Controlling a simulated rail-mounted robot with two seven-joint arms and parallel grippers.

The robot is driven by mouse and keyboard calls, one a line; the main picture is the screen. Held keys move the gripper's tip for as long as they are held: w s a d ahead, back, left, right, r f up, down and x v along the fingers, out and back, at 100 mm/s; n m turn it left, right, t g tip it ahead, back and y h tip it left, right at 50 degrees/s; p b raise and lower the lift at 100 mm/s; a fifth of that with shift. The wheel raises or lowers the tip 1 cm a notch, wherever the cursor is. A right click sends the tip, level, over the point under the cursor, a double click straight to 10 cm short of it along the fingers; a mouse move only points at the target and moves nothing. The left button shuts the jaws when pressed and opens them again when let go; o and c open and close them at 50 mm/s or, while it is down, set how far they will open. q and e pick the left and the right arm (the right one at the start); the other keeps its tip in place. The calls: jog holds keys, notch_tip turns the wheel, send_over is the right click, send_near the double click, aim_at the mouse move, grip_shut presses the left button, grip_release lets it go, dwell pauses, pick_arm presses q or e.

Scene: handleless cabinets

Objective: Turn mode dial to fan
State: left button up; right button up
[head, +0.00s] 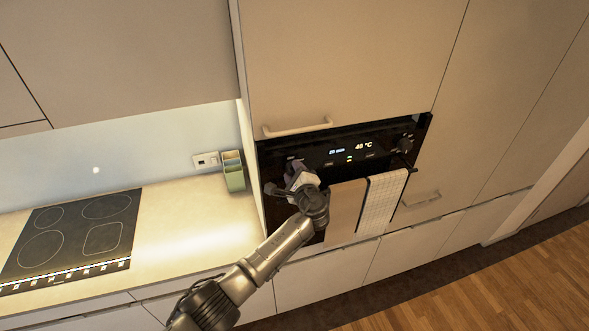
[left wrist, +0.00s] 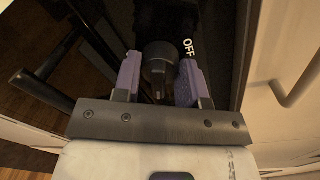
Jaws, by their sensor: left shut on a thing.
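The black oven (head: 335,150) is built into the tall cabinet, with a lit display reading 40 °C. A dark round dial (left wrist: 158,58) sits between the purple fingers of my left gripper (left wrist: 160,78) in the left wrist view. The word OFF shows on the black panel just right of it. In the head view my left gripper (head: 297,176) is at the left end of the oven panel and hides the dial there. It is shut on the dial. Another knob (head: 405,145) is at the panel's right end. My right gripper is not in view.
Two towels, one tan (head: 345,208) and one white checked (head: 381,204), hang at the oven front. A cooktop (head: 75,235) and a green container (head: 233,172) are on the counter at left. A cabinet handle (head: 297,129) is above the oven.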

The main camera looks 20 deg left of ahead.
pick_arm(q)
jog(key=shift+m+p, duration=0.3)
jog(key=shift+m, duration=0.6)
jog(key=o, duration=0.9)
jog(key=shift+s+d, duration=0.25)
jog(key=b+v, duration=0.3)
jog(key=v, duration=1)
